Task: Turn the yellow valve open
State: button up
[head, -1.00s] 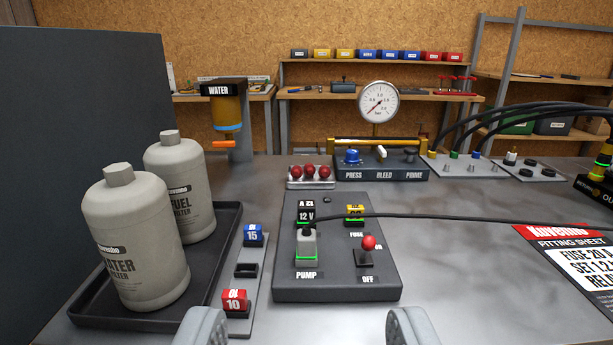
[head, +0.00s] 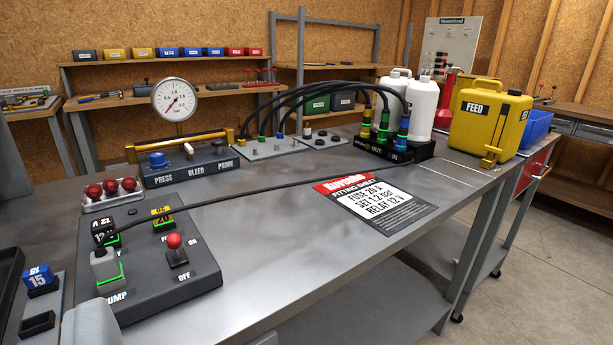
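A yellow FEED can (head: 472,112) stands at the far right end of the bench. A small yellow tap-like fitting (head: 489,160) sits low on its front, beneath a thin upright part. It looks like the yellow valve, but it is too small to tell how its handle is turned. My gripper (head: 178,334) is at the bottom edge of the picture, over the near left of the bench. Its fingertips are apart with nothing seen between them. It is far from the can and not touching it.
The black pump panel (head: 165,272) with a red-knobbed switch (head: 175,242) lies near my gripper. A cable runs across the bench. Black hoses (head: 330,90) arch to the OUT/IN block (head: 395,150). White bottles (head: 421,108) stand behind it. The bench's front middle is clear.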

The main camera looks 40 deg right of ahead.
aim_at(492, 151)
jog(key=z, duration=1.95)
